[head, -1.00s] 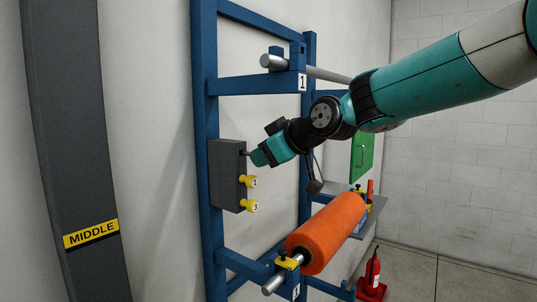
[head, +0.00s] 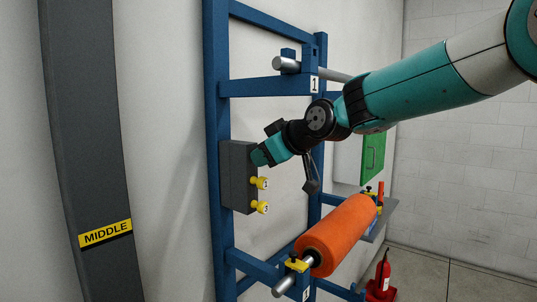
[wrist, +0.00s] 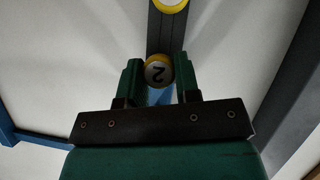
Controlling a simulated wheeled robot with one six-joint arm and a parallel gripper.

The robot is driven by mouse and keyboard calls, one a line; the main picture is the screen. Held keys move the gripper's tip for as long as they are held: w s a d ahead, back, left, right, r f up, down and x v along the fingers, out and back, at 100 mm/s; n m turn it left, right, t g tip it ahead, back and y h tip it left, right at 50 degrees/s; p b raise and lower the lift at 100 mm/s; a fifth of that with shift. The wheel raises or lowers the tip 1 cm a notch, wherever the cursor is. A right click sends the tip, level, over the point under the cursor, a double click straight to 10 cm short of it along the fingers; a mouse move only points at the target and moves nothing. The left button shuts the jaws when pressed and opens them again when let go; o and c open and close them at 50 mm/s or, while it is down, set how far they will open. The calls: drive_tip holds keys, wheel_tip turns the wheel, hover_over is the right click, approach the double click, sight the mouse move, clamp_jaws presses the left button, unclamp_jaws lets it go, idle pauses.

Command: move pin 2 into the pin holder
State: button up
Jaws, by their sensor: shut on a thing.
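The pin holder (head: 236,180) is a dark grey upright block on the blue frame, left of centre in the head view. Two yellow pins, pin 1 (head: 262,183) and pin 3 (head: 262,207), stick out of its lower part. My gripper (head: 258,158) is at the upper part of the block, above pin 1. In the wrist view its green fingers are shut on pin 2 (wrist: 159,71), a yellow-rimmed head with the number upside down. The dark holder (wrist: 165,35) shows behind it. The pin's shaft is hidden, so I cannot tell how deep it sits.
Another yellow pin (wrist: 172,4) is at the top of the wrist view. The blue frame (head: 218,130) carries a grey bar (head: 286,64) above and an orange roll (head: 336,235) below right. A grey column (head: 88,150) marked MIDDLE stands at left.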

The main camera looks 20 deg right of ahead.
drive_tip(key=o, duration=1.1)
drive_tip(key=b+v, duration=0.6)
drive_tip(key=v, duration=1.1)
drive_tip(key=s+a+f+m+g+b, duration=0.1)
drive_tip(key=s+a+f+g, duration=0.25)
drive_tip(key=f, duration=0.45)
drive_tip(key=s+a+f+g+b, duration=0.1)
drive_tip(key=s+a+f+g, duration=0.2)
drive_tip(key=f, duration=0.6)
drive_tip(key=s+f+g, duration=0.1)
drive_tip(key=s+f, duration=0.4)
drive_tip(key=s+a+f+g+h, duration=0.1)
drive_tip(key=s+f+g, duration=0.1)
drive_tip(key=s+f, duration=0.2)
drive_tip(key=s+a+f+m+g, duration=0.1)
drive_tip(key=s+f, duration=0.4)
drive_tip(key=s, duration=0.1)
drive_tip(key=shift+s+f+g+h+b, duration=0.3)
drive_tip(key=shift+s+g+h, duration=0.05)
drive_tip(key=shift+h, duration=0.05)
